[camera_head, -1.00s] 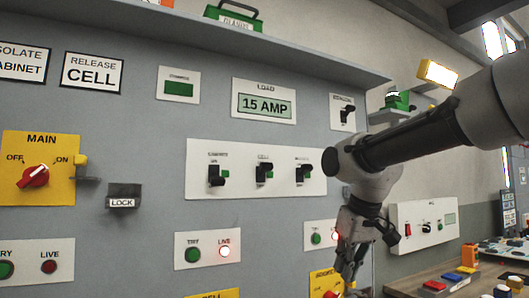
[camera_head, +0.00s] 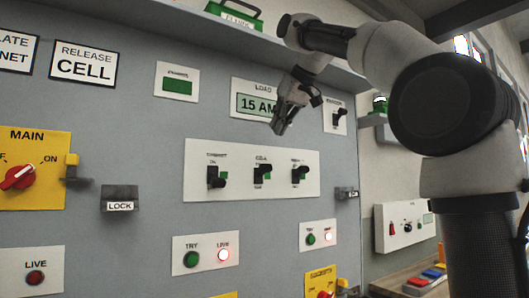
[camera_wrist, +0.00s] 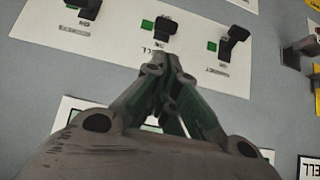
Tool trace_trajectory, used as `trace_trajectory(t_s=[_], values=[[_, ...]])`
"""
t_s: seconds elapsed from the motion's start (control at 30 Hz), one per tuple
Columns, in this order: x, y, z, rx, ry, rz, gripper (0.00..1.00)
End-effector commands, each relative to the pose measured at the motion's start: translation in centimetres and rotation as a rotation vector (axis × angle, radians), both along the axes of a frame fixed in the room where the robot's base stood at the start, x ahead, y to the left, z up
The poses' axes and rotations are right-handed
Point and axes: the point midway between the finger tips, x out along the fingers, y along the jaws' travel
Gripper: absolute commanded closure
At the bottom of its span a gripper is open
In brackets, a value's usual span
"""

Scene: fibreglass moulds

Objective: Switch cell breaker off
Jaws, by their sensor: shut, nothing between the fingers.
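The cell breaker (camera_head: 263,174) is the middle black lever switch on a white panel (camera_head: 240,192) with three breakers. It has a small green patch beside its lever; I cannot tell its position surely. In the wrist view the cell breaker (camera_wrist: 160,33) appears upside down, just beyond my fingertips, with its label partly behind them. My gripper (camera_head: 279,128) is shut and empty, pointing down in front of the load display, above the breaker panel. It also shows in the wrist view (camera_wrist: 167,75), apart from the lever as far as I can tell.
The cabinet breaker (camera_head: 216,176) is left of the cell breaker and a third breaker (camera_head: 299,174) is right. The load display (camera_head: 256,103) is partly hidden by my gripper. A lock block (camera_head: 119,199) and the yellow main switch (camera_head: 20,177) are further left. A shelf juts out above.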

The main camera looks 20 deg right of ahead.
Motion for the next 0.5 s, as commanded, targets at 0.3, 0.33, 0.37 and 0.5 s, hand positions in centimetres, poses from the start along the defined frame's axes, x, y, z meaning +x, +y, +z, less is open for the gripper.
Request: trace_trajectory(t_s=[0.3, 0.33, 0.37, 0.5], values=[[0.3, 0.1, -0.3, 0.000, -0.001, 0.000, 1.00], [0.4, 0.1, -0.5, 0.000, 0.000, 0.000, 1.00], [0.7, 0.2, -0.7, 0.000, 0.000, 0.000, 1.00], [2.2, 0.7, -2.3, -0.001, 0.002, 0.000, 1.00]])
